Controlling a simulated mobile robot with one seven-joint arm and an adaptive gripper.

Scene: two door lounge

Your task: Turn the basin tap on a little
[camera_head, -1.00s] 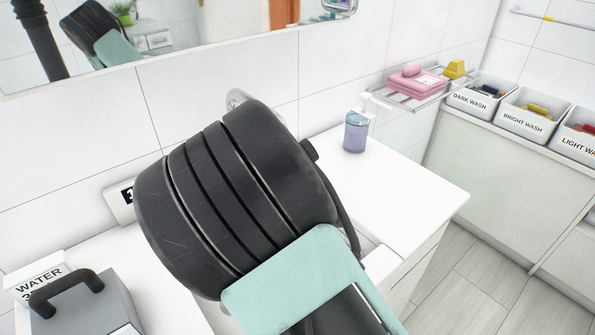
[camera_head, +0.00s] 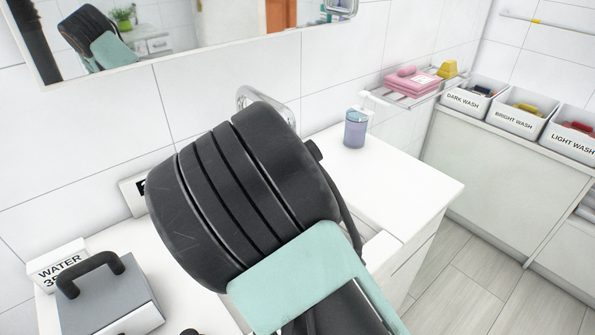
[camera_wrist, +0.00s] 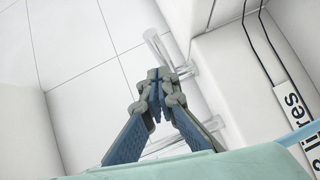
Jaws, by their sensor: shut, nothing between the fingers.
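The chrome basin tap (camera_head: 268,103) shows only in part in the head view, its curved top standing out behind my dark arm. The rest of it and the basin are mostly hidden by my arm. In the wrist view, shiny pale tubular parts (camera_wrist: 160,46), which look like the tap, lie beyond and beside my gripper (camera_wrist: 157,88). My gripper is shut and empty, its fingertips together close to these parts. I cannot tell whether it touches them. The fingers are hidden in the head view.
A soap bottle (camera_head: 355,128) stands on the white counter (camera_head: 395,185) to the right. A grey box with a black handle (camera_head: 105,295) and a WATER sign (camera_head: 60,262) are at lower left. A mirror (camera_head: 200,30) hangs above. Labelled wash bins (camera_head: 520,115) stand at far right.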

